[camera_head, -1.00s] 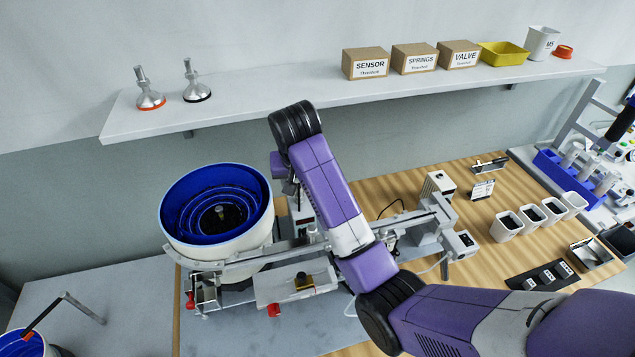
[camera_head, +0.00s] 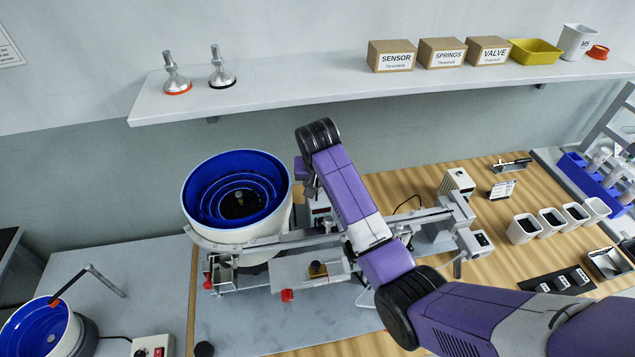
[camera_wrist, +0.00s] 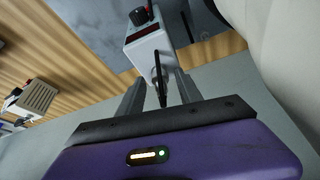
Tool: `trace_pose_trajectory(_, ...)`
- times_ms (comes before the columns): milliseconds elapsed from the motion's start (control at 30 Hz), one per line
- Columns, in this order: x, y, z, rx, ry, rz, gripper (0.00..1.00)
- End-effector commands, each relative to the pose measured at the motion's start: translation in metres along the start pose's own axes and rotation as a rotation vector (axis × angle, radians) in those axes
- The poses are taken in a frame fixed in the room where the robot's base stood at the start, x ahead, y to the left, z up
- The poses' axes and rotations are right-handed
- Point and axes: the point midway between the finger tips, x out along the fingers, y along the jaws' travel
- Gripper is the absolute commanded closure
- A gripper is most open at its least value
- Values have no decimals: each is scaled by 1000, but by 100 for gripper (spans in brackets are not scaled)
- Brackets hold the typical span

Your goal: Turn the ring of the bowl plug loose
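A grey controller box (camera_wrist: 150,48) with a black knob and a red display lies ahead of my gripper in the wrist view; part of it shows beside my arm in the head view (camera_head: 319,207). A thin black plug or cable (camera_wrist: 158,72) runs from its near end. My gripper (camera_wrist: 160,88) has its two grey fingers apart, one on each side of this black part in the picture. I cannot tell whether they touch it. No separate ring can be made out. The white feeder bowl with blue inside (camera_head: 238,197) stands left of my gripper in the head view.
A linear rail (camera_head: 420,216) crosses the bench below my arm. The shelf (camera_head: 300,98) with boxes and two metal feet runs behind. A second blue bowl (camera_head: 40,325) is at lower left. In the wrist view a large pale surface (camera_wrist: 275,35) is close at upper right.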

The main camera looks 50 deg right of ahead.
Motion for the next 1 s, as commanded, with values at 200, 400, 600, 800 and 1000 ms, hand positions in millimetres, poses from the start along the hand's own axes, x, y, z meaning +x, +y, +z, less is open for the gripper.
trace_pose_trajectory(200, 0, 0, 0, 0, 0, 0, 100)
trace_pose_trajectory(400, 0, 0, 0, -3, 0, -2, 100)
trace_pose_trajectory(600, -1, 0, 0, -41, 1, -19, 100)
trace_pose_trajectory(800, -1, 2, -1, -146, 3, -63, 100)
trace_pose_trajectory(1000, -1, 4, -2, -308, 2, -129, 100)
